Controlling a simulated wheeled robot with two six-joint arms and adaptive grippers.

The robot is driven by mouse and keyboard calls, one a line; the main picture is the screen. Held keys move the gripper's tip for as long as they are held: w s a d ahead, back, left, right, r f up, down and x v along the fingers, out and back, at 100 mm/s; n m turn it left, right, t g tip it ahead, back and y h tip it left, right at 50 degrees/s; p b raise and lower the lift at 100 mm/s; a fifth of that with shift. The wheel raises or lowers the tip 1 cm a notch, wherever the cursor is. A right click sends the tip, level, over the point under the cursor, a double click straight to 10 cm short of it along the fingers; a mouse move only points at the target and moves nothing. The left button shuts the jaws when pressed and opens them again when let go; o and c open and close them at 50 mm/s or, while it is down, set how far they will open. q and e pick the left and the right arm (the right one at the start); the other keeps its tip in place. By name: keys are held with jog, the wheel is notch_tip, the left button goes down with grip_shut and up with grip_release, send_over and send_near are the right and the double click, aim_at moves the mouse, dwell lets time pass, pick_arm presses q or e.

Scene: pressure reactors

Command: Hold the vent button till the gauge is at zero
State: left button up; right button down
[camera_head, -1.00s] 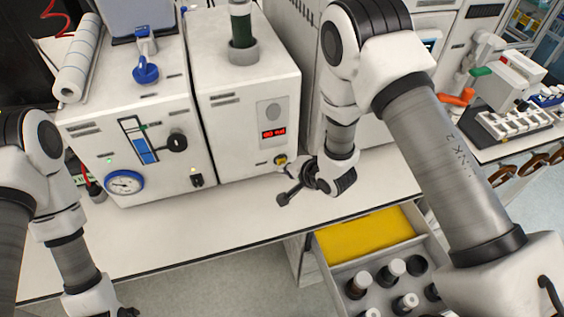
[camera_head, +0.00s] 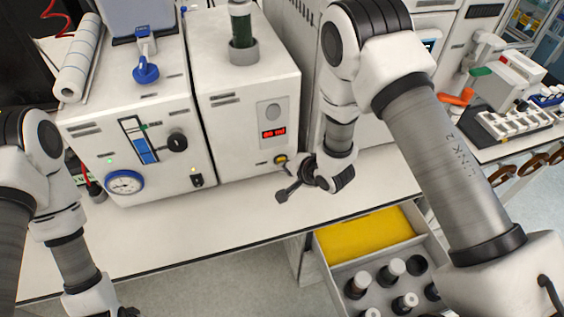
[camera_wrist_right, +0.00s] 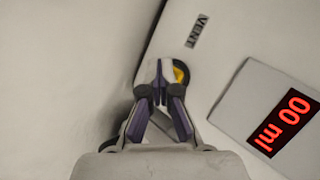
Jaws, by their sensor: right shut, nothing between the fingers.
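The vent button (camera_head: 280,160) is a small yellow button low on the front of the right-hand white unit. In the right wrist view the yellow button (camera_wrist_right: 181,72) sits below the VENT label (camera_wrist_right: 198,30). My right gripper (camera_wrist_right: 163,68) is shut and empty. Its tips overlap the button's left side in that view; I cannot tell whether they press it. In the head view my right gripper (camera_head: 289,164) is at the button. The round blue-rimmed gauge (camera_head: 124,183) is on the left unit; its needle is too small to read surely. My left gripper (camera_head: 128,312) is at the bottom edge, partly cut off.
The red display (camera_wrist_right: 283,122) by the button reads 00 ml. A black knob (camera_head: 177,142) and a small switch (camera_head: 197,180) are on the left unit. An open drawer (camera_head: 330,262) with dark bottles is below the bench. The bench strip (camera_head: 200,225) before the units is clear.

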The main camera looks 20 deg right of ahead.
dwell(0.7)
jog(key=shift+s, duration=0.85)
jog(key=shift+s+d+p, duration=0.1)
jog(key=shift+s+p, duration=0.5)
jog(key=shift+s, duration=1.9)
